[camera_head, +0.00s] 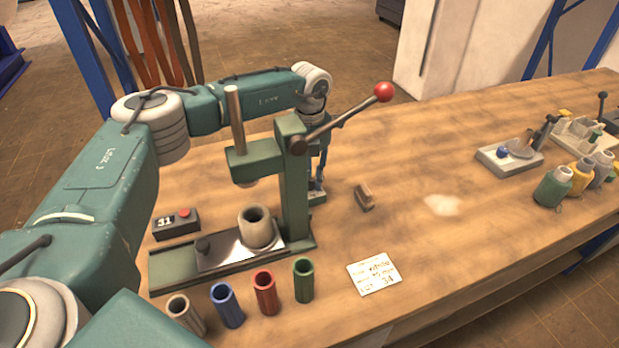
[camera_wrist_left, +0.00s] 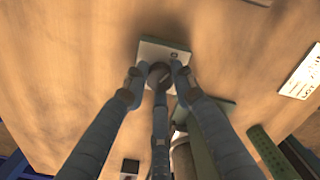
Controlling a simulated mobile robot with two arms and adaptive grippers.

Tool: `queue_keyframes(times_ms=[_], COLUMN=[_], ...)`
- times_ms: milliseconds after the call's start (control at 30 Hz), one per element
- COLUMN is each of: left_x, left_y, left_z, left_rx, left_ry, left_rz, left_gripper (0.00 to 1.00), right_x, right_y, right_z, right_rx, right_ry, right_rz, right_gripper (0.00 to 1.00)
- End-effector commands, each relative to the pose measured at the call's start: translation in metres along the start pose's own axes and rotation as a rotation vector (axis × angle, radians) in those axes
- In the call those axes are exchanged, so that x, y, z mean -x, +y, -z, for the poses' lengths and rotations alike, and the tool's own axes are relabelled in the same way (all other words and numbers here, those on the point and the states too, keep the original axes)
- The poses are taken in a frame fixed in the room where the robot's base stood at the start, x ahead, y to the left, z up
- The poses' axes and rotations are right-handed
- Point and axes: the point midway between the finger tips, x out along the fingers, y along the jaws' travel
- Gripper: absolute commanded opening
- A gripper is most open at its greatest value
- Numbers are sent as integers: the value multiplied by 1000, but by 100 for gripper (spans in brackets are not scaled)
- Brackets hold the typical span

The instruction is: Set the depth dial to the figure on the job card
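The job card (camera_head: 373,272) lies on the bench right of the press; its bottom line seems to end in 34, the rest is hard to read. A dark box (camera_head: 175,224) with a red button shows 31, left of the press (camera_head: 292,180). In the left wrist view a round dark knob (camera_wrist_left: 159,73), perhaps the depth dial, sits on a pale plate (camera_wrist_left: 150,50) with a small dark window, its figure unreadable. My left gripper (camera_wrist_left: 158,80) has its fingers around this knob; I cannot tell whether they touch it. In the head view the gripper (camera_head: 317,190) is partly behind the press column.
The press lever (camera_head: 345,117) with its red ball sticks out up and right. Coloured tubes (camera_head: 264,292) stand in front of the press. A small brown block (camera_head: 364,197) lies to its right. Bottles (camera_head: 553,187) and fixtures (camera_head: 509,155) stand farther right; the bench between is mostly clear.

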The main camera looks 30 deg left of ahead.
Motion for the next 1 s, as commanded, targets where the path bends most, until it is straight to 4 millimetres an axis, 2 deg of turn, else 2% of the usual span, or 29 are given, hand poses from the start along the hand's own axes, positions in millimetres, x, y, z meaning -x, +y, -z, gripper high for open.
queue_keyframes(times_ms=[267,467,1000], left_x=[0,0,0], left_y=[0,0,0], left_z=[0,0,-1], left_rx=[-22,-106,-582], left_ry=[1,0,-3], left_rz=[0,0,0], left_gripper=[0,0,0], right_x=[-1,-4,-17], right_y=[0,-1,-4], right_z=[0,0,0], right_rx=[-1,-1,-2], right_ry=[1,1,1], right_rz=[0,1,4], right_gripper=[40,40,40])
